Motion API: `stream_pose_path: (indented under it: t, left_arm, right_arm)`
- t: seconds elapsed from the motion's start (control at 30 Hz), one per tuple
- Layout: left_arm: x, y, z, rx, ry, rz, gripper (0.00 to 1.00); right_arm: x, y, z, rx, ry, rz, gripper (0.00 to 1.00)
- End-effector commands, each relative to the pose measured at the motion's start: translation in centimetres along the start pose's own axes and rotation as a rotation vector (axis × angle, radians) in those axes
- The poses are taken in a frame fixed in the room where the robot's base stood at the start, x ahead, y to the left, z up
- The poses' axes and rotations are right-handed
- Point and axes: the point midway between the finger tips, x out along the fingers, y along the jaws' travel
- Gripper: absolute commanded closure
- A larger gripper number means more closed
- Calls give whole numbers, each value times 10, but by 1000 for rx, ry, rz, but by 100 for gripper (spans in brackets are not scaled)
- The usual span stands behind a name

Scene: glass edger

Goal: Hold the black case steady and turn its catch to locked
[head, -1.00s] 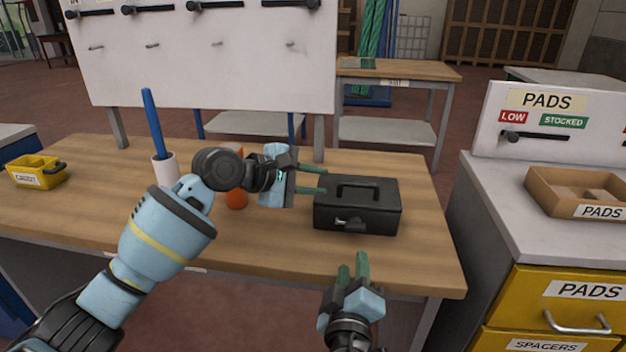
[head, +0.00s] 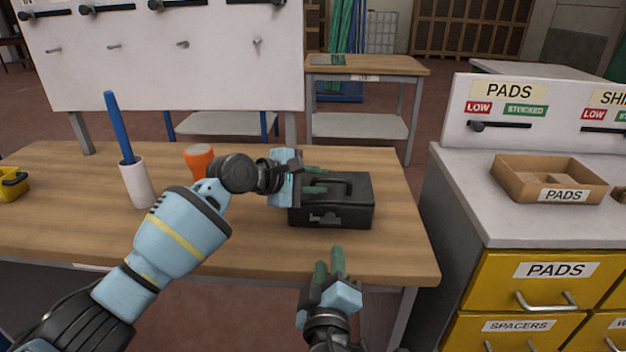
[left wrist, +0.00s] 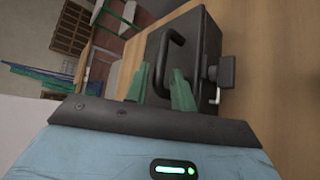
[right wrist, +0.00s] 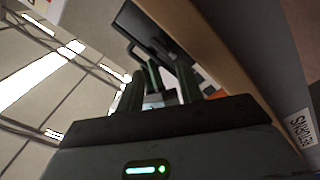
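The black case (head: 356,215) stands upright on the wooden table, with a carry handle on its lid. Its catch (head: 322,218) is on the front face, its lever lying roughly level; the catch also shows in the left wrist view (left wrist: 218,72). My left gripper (head: 316,180) is over the left part of the lid. In the left wrist view its green fingers (left wrist: 160,80) are apart, with the near end of the handle between them; contact is unclear. My right gripper (head: 329,260) is open and empty, in front of and below the case. The case (right wrist: 138,28) lies beyond its fingers.
An orange object (head: 199,160) and a white cup (head: 137,185) with a blue stick stand left of the case. A yellow caddy (head: 12,184) is at the far left. A drawer unit (head: 530,270) stands to the right across a gap. The table's front is clear.

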Motion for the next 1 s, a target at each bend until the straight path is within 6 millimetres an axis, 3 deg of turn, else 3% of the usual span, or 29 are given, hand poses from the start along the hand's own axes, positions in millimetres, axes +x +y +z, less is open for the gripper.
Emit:
stream_pose_path:
  t: [0.07,0.23,0.4,0.6,0.77,1.0]
  left_arm:
    - [0,0,0,0,0,0,77]
    - [0,0,0,0,0,0,100]
    - [0,0,0,0,0,0,100]
    - [0,0,0,1,1,0,100]
    - [0,0,0,2,1,-1,100]
    - [0,0,-1,2,1,-1,100]
  right_arm:
    - [0,0,0,0,0,0,64]
    - [0,0,0,0,0,0,64]
    - [0,0,0,0,0,0,64]
    - [1,2,-2,-44,-3,-6,38]
    - [3,8,-6,-202,-17,-30,38]
    - [5,18,-15,-561,-33,-97,38]
